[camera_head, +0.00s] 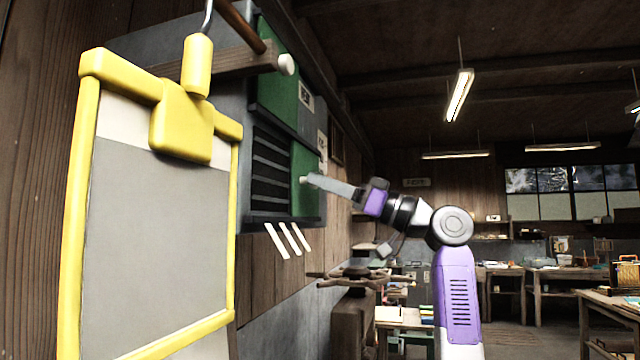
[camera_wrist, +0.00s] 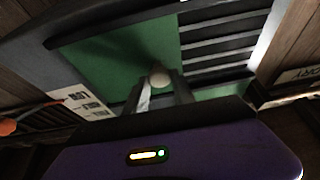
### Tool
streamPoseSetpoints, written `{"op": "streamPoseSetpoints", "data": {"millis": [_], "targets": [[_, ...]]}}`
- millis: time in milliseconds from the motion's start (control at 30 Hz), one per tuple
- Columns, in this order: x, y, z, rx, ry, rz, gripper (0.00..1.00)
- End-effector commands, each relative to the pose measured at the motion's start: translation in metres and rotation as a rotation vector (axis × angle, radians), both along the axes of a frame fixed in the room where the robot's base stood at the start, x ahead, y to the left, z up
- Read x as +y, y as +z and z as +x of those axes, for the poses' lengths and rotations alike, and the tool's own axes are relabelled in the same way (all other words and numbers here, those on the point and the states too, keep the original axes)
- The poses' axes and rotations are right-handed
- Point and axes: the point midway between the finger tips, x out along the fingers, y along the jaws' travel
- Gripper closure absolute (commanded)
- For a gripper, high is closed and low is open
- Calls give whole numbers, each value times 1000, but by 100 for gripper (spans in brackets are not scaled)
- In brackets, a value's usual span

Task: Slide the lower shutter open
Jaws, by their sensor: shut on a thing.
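The lower shutter is a green panel (camera_head: 306,190) on the grey wall cabinet, at the right part of its lower opening. It also shows in the wrist view (camera_wrist: 125,62). Dark slats (camera_head: 270,172) are uncovered beside it, to its left in the head view and to its right in the wrist view. A small pale knob (camera_wrist: 159,77) sticks out from the shutter. My gripper (camera_head: 310,181) reaches in from the right and is shut on the knob, with one finger on each side of it. An upper green shutter (camera_head: 277,85) sits above.
A yellow-framed grey panel (camera_head: 160,220) hangs on a hook at the near left. Three white strips (camera_head: 288,240) hang below the cabinet. Workbenches (camera_head: 510,270) stand far off at right.

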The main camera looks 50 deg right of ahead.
Motion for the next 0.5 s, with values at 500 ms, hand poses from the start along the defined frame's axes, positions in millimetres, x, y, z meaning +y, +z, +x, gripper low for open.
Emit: {"op": "streamPoseSetpoints", "data": {"millis": [500], "targets": [[-8, 0, 2, 0, -8, 4, 68]]}}
